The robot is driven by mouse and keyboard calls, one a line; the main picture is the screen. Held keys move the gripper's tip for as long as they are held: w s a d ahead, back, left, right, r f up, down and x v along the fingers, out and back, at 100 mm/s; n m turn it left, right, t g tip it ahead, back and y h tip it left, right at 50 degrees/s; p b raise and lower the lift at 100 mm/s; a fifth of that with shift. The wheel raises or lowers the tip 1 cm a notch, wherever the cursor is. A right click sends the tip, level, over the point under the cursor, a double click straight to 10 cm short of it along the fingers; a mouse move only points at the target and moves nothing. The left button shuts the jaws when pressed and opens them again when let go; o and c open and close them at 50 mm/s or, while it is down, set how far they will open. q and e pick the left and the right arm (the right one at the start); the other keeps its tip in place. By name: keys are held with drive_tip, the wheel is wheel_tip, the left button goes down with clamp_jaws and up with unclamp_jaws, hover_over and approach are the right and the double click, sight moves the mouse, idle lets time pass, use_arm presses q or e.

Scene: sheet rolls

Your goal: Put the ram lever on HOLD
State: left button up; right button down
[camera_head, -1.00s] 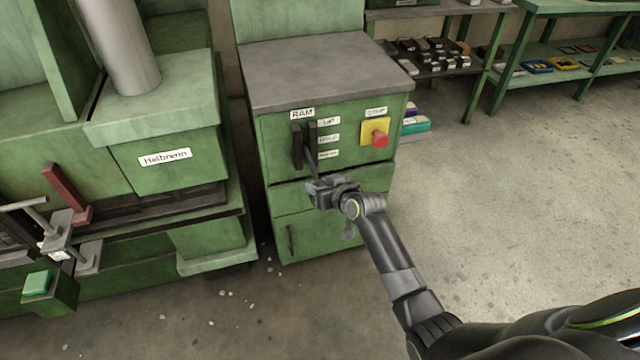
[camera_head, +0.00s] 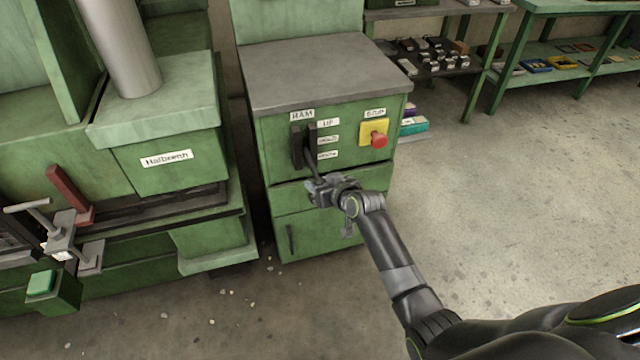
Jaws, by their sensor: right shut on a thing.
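The ram lever (camera_head: 311,150) is a dark handle on the front of the green cabinet (camera_head: 276,160), beside a dark slot plate (camera_head: 297,147) under the RAM label. Small white labels stand to its right: UP (camera_head: 328,122) at the top, a middle one (camera_head: 328,139) that seems to read HOLD, and a lowest one (camera_head: 327,155) too blurred to read. My right gripper (camera_head: 316,186) is shut on the lower end of the lever, below the lowest label. The fingers hide the lever's tip. My left gripper is not in view.
A red stop button (camera_head: 379,141) on a yellow plate is right of the labels. The green press (camera_head: 190,100) with a red handle (camera_head: 68,193) stands at left. Shelves (camera_head: 430,60) with parts are at the back. The floor (camera_head: 510,180) at right is clear.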

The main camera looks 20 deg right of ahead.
drive_tip(key=shift+w+r, duration=0.2)
drive_tip(key=shift+r, duration=0.2)
drive_tip(key=c, duration=1.2)
unclamp_jaws()
drive_tip(key=shift+o, duration=1.3)
drive_tip(key=shift+s, duration=0.1)
drive_tip(key=shift+f, duration=0.15)
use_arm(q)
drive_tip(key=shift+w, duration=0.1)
use_arm(e)
drive_tip(key=shift+s, duration=0.1)
use_arm(q)
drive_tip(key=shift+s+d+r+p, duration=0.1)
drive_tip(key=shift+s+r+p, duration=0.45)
drive_tip(key=shift+p, duration=0.55)
use_arm(e)
drive_tip(key=v, duration=1.7)
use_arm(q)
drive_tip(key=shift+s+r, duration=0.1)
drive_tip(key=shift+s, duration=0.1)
use_arm(e)
drive_tip(key=shift+s+d, duration=0.1)
drive_tip(key=shift+d, duration=0.05)
